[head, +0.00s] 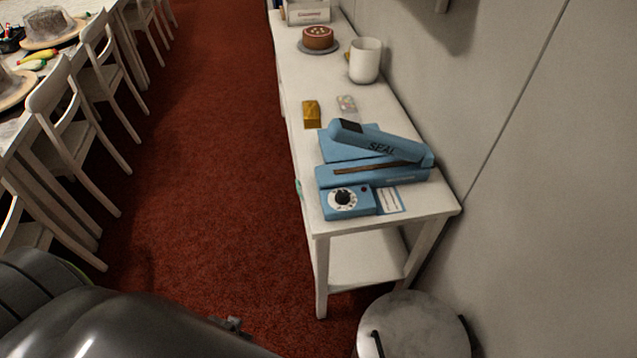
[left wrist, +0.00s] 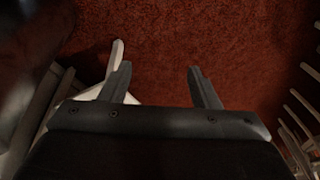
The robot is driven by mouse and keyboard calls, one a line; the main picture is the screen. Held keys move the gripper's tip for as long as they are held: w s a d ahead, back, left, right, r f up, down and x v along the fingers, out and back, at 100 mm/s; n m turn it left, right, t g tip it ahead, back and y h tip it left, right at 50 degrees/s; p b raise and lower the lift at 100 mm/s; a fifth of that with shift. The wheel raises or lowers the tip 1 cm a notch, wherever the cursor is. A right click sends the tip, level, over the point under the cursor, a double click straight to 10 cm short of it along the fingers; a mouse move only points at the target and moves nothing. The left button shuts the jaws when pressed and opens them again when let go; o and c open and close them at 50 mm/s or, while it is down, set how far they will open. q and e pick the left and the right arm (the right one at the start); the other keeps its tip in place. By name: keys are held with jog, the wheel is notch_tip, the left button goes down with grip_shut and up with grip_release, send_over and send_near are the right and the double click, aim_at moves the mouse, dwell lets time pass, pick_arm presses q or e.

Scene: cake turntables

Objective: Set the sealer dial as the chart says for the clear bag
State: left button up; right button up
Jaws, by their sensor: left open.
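The blue sealer (head: 372,174) stands at the near end of the white side table, its arm marked SEAL raised at an angle. Its dial (head: 343,198) is a black knob on a white round scale at the front left; the pointer's setting is too small to read. A white chart card (head: 390,200) lies right of the dial, its text unreadable. A clear bag (head: 347,105) with small pieces in it and a golden-brown bag (head: 311,114) lie behind the sealer. My left gripper (left wrist: 160,82) is open and empty above the red carpet, away from the sealer. My right gripper is not in view.
The white side table (head: 297,80) runs along the right wall and holds a white canister (head: 365,61) and a brown cake (head: 318,38). A round lidded bin (head: 415,328) stands before it. White chairs (head: 60,110) line the left; red carpet (head: 215,130) lies clear between.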

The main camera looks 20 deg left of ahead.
pick_arm(q)
jog(key=w+d+r+p, duration=0.1)
jog(key=w+r+p, duration=0.2)
jog(key=r, duration=0.8)
jog(key=w+r+p, duration=0.2)
jog(key=w+r, duration=0.2)
jog(key=r, duration=0.7)
notch_tip(320, 180, up, 20)
jog(key=r+n+g+h+p, duration=0.1)
jog(key=n+g+p, duration=0.1)
jog(key=n, duration=0.3)
send_over(343, 193)
notch_tip(343, 193, down, 18)
jog(key=b, duration=0.3)
jog(key=shift+s+r, duration=0.1)
jog(key=shift+c, duration=0.4)
jog(key=c, duration=0.9)
